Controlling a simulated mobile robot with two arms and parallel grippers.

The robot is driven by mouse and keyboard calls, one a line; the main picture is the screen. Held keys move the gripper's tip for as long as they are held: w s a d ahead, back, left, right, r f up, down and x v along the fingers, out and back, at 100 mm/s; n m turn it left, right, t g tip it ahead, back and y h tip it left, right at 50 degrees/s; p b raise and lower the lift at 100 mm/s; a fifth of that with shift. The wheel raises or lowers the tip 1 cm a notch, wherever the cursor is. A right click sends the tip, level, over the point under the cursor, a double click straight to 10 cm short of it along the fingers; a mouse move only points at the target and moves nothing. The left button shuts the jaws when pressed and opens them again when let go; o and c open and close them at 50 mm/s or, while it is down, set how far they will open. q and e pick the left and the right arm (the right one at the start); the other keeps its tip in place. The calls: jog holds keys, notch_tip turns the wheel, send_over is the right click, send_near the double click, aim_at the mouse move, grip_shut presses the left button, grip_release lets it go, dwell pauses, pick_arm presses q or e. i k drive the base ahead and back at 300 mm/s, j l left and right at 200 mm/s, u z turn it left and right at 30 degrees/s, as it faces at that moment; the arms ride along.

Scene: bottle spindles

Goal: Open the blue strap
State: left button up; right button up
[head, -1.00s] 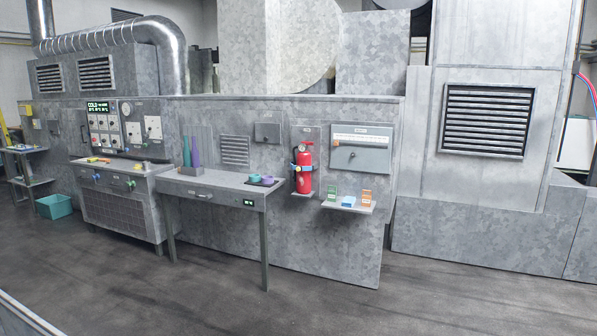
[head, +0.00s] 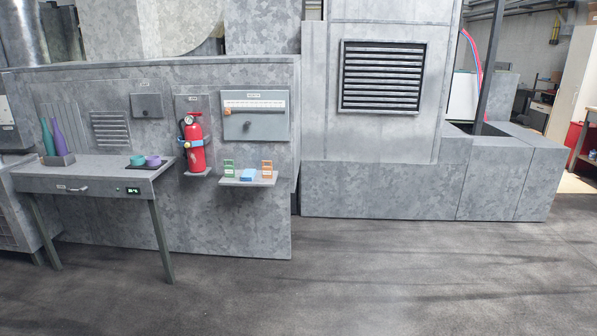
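A blue strap (head: 190,143) runs around the middle of a red fire extinguisher (head: 196,159). The extinguisher stands upright against a grey metal wall, on a small ledge (head: 196,174). The strap looks closed around it, with a yellowish part at its left end; the latch is too small to make out. Neither of my grippers shows in the head view.
A metal table (head: 95,180) with two bottles and two small cups stands left of the extinguisher. A small shelf (head: 248,181) with green, blue and orange items juts out to its right. The floor (head: 330,275) in front is clear.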

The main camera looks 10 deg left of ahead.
aim_at(187, 144)
jog(key=i+j+u, duration=0.1)
jog(key=i+u, duration=0.25)
jog(key=i, duration=0.25)
jog(key=i+u, duration=0.35)
jog(key=i, duration=0.2)
jog(key=i+l+u, duration=0.35)
jog(key=i, duration=0.2)
jog(key=i+j, duration=0.15)
jog(key=i, duration=0.4)
jog(key=i+j, duration=0.2)
jog(key=i, duration=0.35)
jog(key=u, duration=0.05)
